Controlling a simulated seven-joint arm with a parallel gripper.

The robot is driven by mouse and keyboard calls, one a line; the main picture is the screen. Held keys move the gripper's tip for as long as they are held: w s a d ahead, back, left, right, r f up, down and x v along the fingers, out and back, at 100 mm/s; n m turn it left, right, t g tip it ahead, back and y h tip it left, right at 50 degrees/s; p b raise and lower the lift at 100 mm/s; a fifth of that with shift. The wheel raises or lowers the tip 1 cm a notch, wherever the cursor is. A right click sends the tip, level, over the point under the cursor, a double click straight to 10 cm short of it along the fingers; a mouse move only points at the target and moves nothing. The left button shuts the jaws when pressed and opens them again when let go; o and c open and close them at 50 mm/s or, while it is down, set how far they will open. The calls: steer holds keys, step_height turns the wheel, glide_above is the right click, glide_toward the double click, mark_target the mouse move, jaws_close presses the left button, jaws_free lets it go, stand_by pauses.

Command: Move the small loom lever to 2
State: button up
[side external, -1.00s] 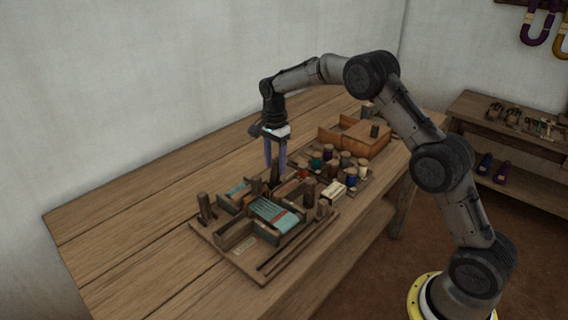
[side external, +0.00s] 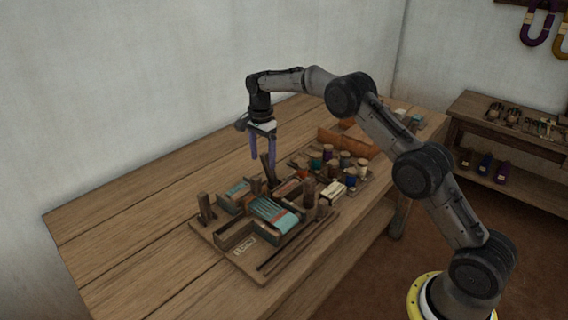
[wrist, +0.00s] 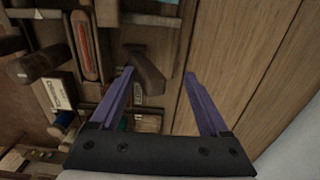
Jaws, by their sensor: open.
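The wooden loom frame (side external: 215,245) lies on the table with teal threads (side external: 270,212) in it. A slim dark wooden lever (side external: 268,172) stands up from its far side, leaning left in the side view. My gripper (side external: 263,161) points down around the lever's top. In the wrist view, my gripper's purple fingers (wrist: 160,73) are apart, with the lever (wrist: 146,70) tilted near the left fingertip. I cannot tell whether they touch. Nothing is held. Position marks by the lever are not readable.
Wooden posts (side external: 309,191) rise at the loom's right, and another post (side external: 205,206) stands at its left. Several thread spools (side external: 328,153) and an orange-brown box (side external: 350,138) are behind. The table's left part is clear.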

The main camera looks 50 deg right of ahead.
steer(key=shift+w+f, duration=0.15)
steer(key=shift+f, duration=0.2)
steer(key=shift+s, duration=0.45)
steer(key=shift+o, duration=0.8)
steer(key=shift+r, duration=0.1)
steer(key=shift+r, duration=3.35)
